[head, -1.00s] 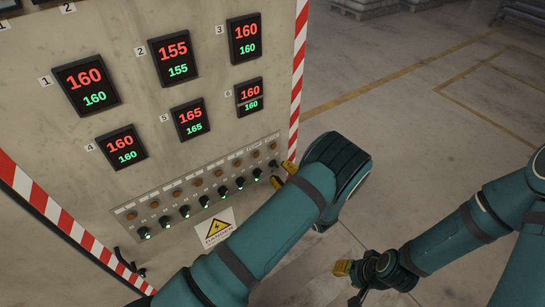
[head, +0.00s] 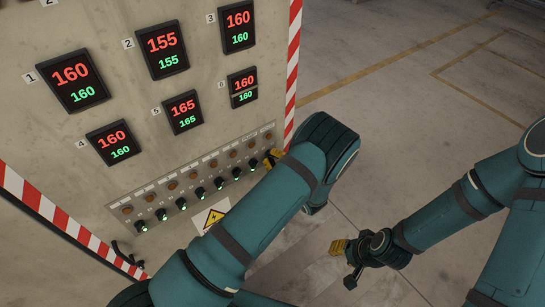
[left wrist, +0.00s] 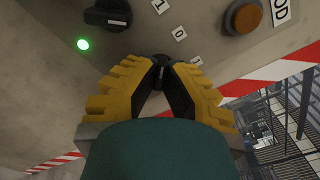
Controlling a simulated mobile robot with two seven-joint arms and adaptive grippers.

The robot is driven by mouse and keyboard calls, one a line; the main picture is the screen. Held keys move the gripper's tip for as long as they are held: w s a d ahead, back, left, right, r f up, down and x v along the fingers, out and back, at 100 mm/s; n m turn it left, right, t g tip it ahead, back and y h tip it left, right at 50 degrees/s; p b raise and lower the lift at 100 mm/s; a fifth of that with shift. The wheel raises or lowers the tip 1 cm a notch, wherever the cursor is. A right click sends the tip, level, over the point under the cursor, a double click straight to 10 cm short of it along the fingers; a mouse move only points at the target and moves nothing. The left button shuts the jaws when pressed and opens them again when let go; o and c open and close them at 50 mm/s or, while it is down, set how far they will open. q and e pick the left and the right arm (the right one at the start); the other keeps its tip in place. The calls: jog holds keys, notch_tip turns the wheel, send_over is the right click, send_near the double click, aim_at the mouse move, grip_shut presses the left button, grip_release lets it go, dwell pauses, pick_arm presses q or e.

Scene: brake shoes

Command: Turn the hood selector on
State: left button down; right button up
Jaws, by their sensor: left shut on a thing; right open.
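The hood selector (left wrist: 162,66) is a small black knob at the right end of the panel's bottom row. In the left wrist view it sits between my left gripper's yellow fingertips (left wrist: 162,74), which are shut on it. Marks reading 1, 0 and 1 are beside it, and an orange lamp (left wrist: 242,15) has a partly cut-off label ending in "OD". In the head view my left gripper (head: 272,158) hides the selector. Which mark the knob points to cannot be told. My right gripper (head: 344,263) is open and empty, low above the floor, away from the panel.
Several other black selectors with green lights (head: 201,192) line the row to the left, under orange lamps. A neighbouring selector (left wrist: 108,14) is close to my left gripper. Red-and-white striped edging (head: 292,70) borders the panel. Open floor (head: 400,110) is to the right.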

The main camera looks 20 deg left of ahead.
pick_arm(q)
jog(key=m, duration=0.4)
jog(key=shift+m+b, duration=0.4)
jog(key=m, duration=0.4)
jog(key=shift+m, duration=0.3)
jog(key=m, duration=0.4)
jog(key=shift+r+p, duration=0.1)
jog(key=shift+p, duration=0.3)
jog(key=shift+m+p, duration=0.3)
jog(key=shift+m, duration=1.9)
jog(key=shift+a, duration=0.1)
jog(key=c, duration=1.1)
grip_release()
jog(key=shift+o, duration=0.2)
